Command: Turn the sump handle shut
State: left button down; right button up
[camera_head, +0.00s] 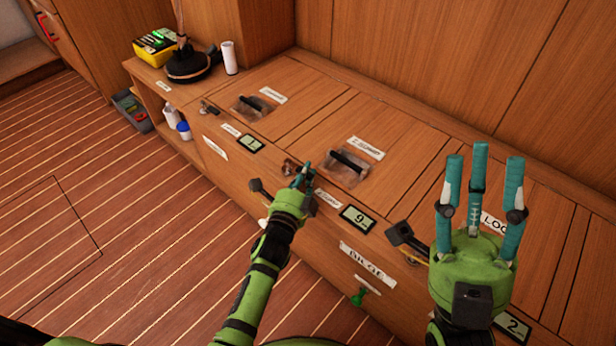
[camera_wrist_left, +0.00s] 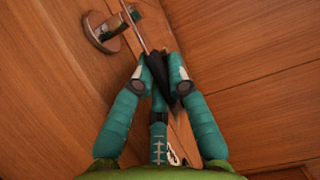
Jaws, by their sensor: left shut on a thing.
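The sump handle has a round metal mount (camera_wrist_left: 103,33) on the wood at the top left of the left wrist view. My left gripper (camera_head: 303,178) is at the handle, at the counter's front edge in the head view. Its teal fingers (camera_wrist_left: 157,82) are shut on the handle's dark grip (camera_wrist_left: 154,66). The fingers hide most of the grip. The metal mount (camera_head: 290,167) shows just left of the fingers in the head view. My right gripper (camera_head: 484,165) is open and empty, fingers upright, at the right.
A display (camera_head: 358,218) reading 9 is right of my left gripper. A BILGE label (camera_head: 367,265) and a green knob (camera_head: 358,297) sit lower on the front. A yellow box (camera_head: 155,44) stands at the far left.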

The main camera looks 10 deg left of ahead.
dwell(0.3)
pick_arm(q)
jog(key=c, duration=1.2)
grip_release()
jog(key=s+a, duration=0.1)
jog(key=s, duration=1)
jog(key=shift+s+a, duration=0.25)
jog(key=shift+s, duration=0.15)
